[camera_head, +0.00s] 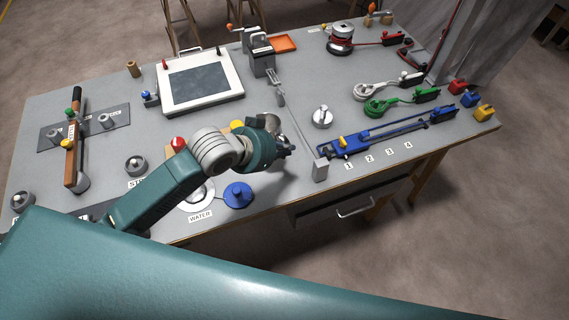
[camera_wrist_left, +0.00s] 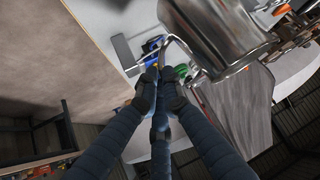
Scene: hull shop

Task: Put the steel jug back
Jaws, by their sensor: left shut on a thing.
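The steel jug (camera_wrist_left: 215,35) shows large and shiny in the left wrist view, at the upper right, with its curved handle reaching toward my fingers. My left gripper (camera_wrist_left: 158,88) is shut on the jug's handle. In the head view my left gripper (camera_head: 283,150) is over the front middle of the bench, and the jug is mostly hidden behind the gripper and wrist. I cannot tell how far the jug is above the bench. My right gripper is not in view.
On the bench (camera_head: 320,198), a white disc (camera_head: 197,196) lies by the WATER label (camera_head: 200,216), beside a blue round piece (camera_head: 238,195). A round metal piece (camera_head: 322,117) stands right of my gripper. A blue slide rail (camera_head: 380,136) lies farther right. A framed panel (camera_head: 200,82) lies behind.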

